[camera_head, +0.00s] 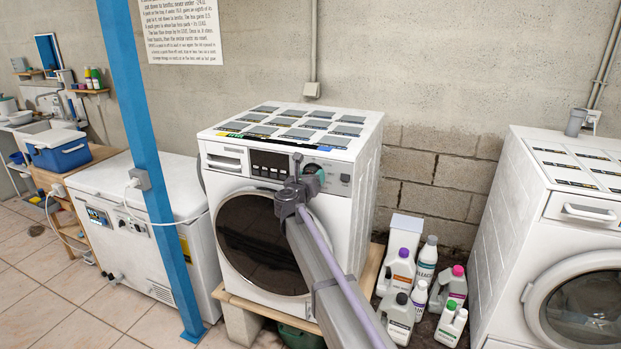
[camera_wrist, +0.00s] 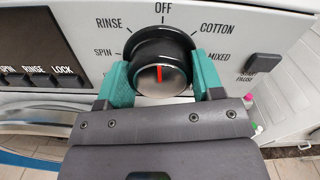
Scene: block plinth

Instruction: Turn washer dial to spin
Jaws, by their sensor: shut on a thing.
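The washer (camera_head: 356,191) stands in the middle of the head view, on a wooden board. Its dial (camera_wrist: 162,66) is black with a silver face and a red pointer line in the wrist view. The pointer is upright, toward the OFF label. The SPIN label (camera_wrist: 103,52) is left of the dial, below RINSE. My gripper (camera_wrist: 160,80) has teal fingers on the left and right sides of the dial and is shut on it. In the head view, my arm hides most of the dial and part of the washer's front.
A second washer (camera_head: 497,213) stands at the right. Several bottles (camera_head: 398,318) stand on the floor between the two washers. A blue post (camera_head: 150,160) and a white chest freezer (camera_head: 180,190) are at the left. A start/pause button (camera_wrist: 262,66) is right of the dial.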

